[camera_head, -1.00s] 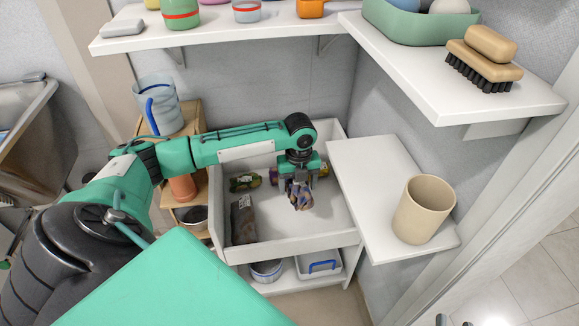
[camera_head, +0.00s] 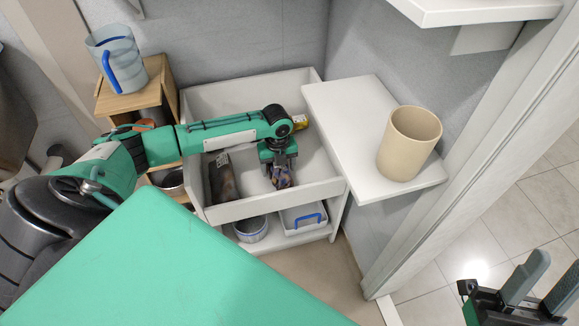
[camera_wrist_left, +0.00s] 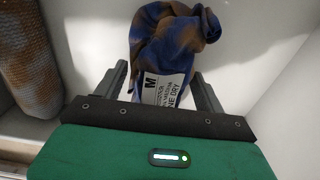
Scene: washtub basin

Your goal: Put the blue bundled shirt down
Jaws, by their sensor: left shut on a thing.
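The blue bundled shirt (camera_head: 282,180) is a crumpled blue and brown bundle. It is inside the white washtub basin (camera_head: 270,206), low near the front wall. My left gripper (camera_head: 280,167) points down into the basin and is shut on the shirt. In the left wrist view the shirt (camera_wrist_left: 172,40) sits between the two dark fingers, with a white label reading "M" and "LINE DRY". I cannot tell whether the shirt touches the basin floor. My right gripper (camera_head: 543,280) is at the bottom right, open and empty, away from the basin.
A dark rolled bundle (camera_head: 222,178) lies at the basin's left side. A white side shelf (camera_head: 345,115) holds a beige cup (camera_head: 409,143) on the right. A blue-handled jug (camera_head: 117,58) stands on a wooden stand. Basin floor right of the shirt looks free.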

